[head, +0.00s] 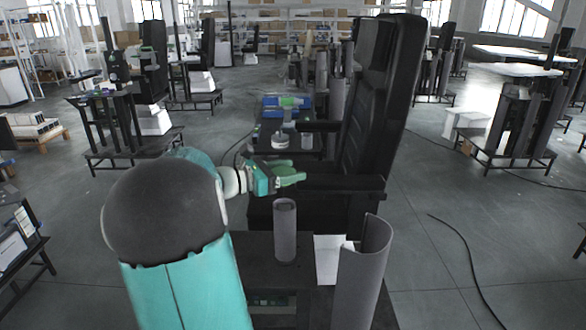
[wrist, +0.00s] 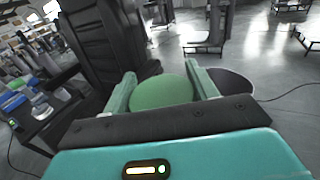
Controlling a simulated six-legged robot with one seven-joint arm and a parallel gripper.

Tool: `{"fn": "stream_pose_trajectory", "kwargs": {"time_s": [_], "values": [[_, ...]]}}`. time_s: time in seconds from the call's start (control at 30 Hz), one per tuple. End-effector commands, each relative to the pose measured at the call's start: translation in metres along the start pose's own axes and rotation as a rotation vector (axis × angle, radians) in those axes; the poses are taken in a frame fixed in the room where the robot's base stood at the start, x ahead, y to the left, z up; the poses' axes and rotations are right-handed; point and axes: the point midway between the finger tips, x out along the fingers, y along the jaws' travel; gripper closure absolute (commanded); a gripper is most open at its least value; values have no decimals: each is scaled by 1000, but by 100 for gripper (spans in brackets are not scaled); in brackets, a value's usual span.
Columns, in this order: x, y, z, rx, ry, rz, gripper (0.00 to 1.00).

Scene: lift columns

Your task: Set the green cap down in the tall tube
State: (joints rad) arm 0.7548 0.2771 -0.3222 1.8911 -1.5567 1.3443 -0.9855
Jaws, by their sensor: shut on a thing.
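The green cap (wrist: 162,92) sits between the two pale green fingers of my gripper (wrist: 161,72) in the wrist view, and the fingers are shut on it. In the head view my gripper (head: 289,177) is near the middle, and the cap is hard to tell from the fingers. A grey upright tube (head: 285,232) stands on the dark table, below the gripper in the picture. A larger grey upright tube with a cut-away side (head: 362,275) stands nearer, to the right. I cannot tell which is the tall tube. The cap appears apart from both.
A tall black chair-like column (head: 378,110) rises just right of and behind the gripper. A back table holds a blue bin (head: 287,106) and a round white-rimmed item (head: 280,141). A cable (head: 468,255) lies on the open floor at right.

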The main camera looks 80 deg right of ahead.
Motion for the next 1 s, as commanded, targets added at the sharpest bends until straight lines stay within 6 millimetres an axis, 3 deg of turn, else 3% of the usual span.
{"fn": "stream_pose_trajectory", "kwargs": {"time_s": [0.27, 0.7, 1.0], "values": [[0, -10, -7, 0, -1, -7, 74], [3, -9, -45, -1, -1, -8, 74], [5, -8, -58, 1, -1, -10, 74]]}}
